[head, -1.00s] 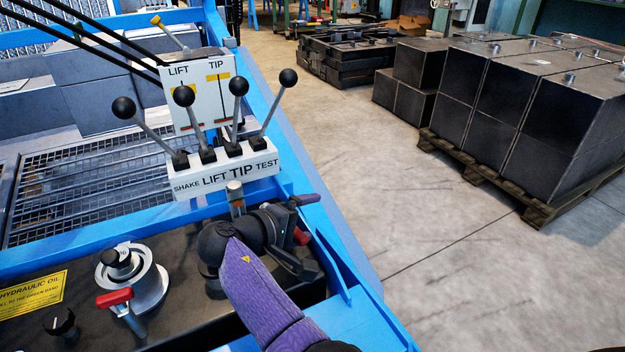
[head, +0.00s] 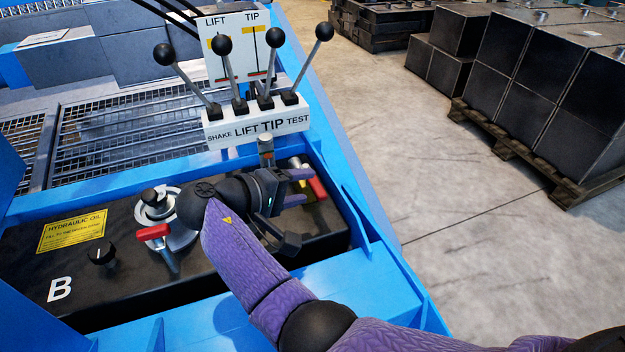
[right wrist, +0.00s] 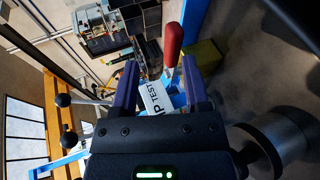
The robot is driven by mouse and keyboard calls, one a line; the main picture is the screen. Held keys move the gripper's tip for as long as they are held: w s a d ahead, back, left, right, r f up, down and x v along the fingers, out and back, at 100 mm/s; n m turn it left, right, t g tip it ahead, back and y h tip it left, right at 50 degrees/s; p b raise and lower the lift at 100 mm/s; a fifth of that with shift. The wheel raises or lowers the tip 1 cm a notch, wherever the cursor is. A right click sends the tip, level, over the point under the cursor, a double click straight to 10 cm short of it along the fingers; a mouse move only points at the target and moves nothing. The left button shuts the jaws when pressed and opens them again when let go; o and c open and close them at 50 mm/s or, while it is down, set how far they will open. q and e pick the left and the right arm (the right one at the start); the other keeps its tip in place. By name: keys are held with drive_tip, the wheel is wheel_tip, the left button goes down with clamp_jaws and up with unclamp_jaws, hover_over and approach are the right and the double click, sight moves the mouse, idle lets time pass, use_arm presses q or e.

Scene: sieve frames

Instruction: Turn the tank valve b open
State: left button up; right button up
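A black tank marked with a white B (head: 60,289) lies across the lower left of the head view. A red valve handle (head: 317,188) stands at the tank's right end. Another red-handled valve (head: 153,232) is left of my right wrist. My right gripper (head: 302,187) is open, its purple fingers pointing right toward the right-end red handle. In the right wrist view, that handle (right wrist: 173,42) shows beyond the open fingers, nearer the right finger; I cannot tell whether they touch. My left gripper is not in view.
A lever bank (head: 256,127) with several black-knobbed levers stands just behind my right gripper. A blue frame rail (head: 375,240) runs along the tank's right side. A black knob (head: 102,254) and a round filler cap (head: 155,198) are on the tank. Dark blocks (head: 545,80) stand farther right.

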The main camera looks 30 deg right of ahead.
drive_tip(key=shift+s+a+f+b, duration=0.15)
drive_tip(key=shift+a+b, duration=0.3)
drive_tip(key=shift+a, duration=1.55)
drive_tip(key=shift+f, duration=0.1)
